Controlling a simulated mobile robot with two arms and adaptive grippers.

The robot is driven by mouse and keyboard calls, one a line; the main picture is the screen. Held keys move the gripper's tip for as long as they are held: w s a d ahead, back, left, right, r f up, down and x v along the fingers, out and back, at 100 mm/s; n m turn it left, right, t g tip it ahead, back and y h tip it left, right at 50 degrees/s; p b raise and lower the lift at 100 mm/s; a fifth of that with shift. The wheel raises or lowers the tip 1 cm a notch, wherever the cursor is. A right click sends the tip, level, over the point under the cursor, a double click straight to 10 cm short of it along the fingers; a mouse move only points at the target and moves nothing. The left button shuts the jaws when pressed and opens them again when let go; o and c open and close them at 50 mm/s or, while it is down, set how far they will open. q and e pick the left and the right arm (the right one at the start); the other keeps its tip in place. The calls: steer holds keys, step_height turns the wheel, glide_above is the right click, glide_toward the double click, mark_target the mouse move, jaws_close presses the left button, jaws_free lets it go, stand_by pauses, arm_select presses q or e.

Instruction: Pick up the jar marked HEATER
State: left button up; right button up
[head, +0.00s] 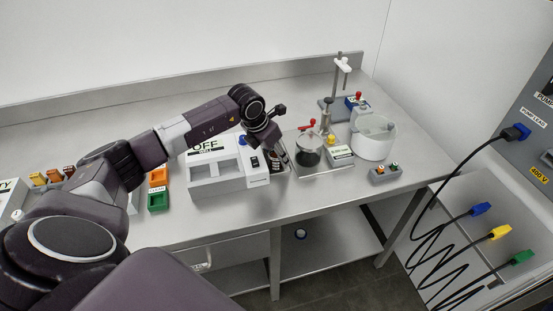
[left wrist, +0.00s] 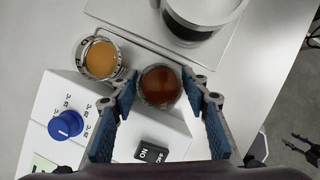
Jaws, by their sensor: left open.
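In the left wrist view, a round jar with dark red-brown contents (left wrist: 160,86) lies between the open fingers of my left gripper (left wrist: 162,92). A second jar with amber contents (left wrist: 100,58) stands just outside the left finger. No HEATER label is readable on either jar. In the head view, my left gripper (head: 277,151) points down beside the right end of a white box marked OFF, above a small dark jar (head: 276,166) that it partly hides. I cannot tell how far the fingertips reach down the jar.
The white OFF box (head: 228,180) with a blue knob (left wrist: 66,125) and ON switch stands close by. A metal tray (head: 323,171) with a dark, red-handled vessel lies to the right, near a white tank (head: 372,142). Cables hang at the far right. The front bench edge is clear.

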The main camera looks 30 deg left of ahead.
arm_select(q)
steer(key=shift+r, duration=0.1)
steer(key=c, duration=1.1)
arm_select(e)
steer(key=shift+s, duration=0.8)
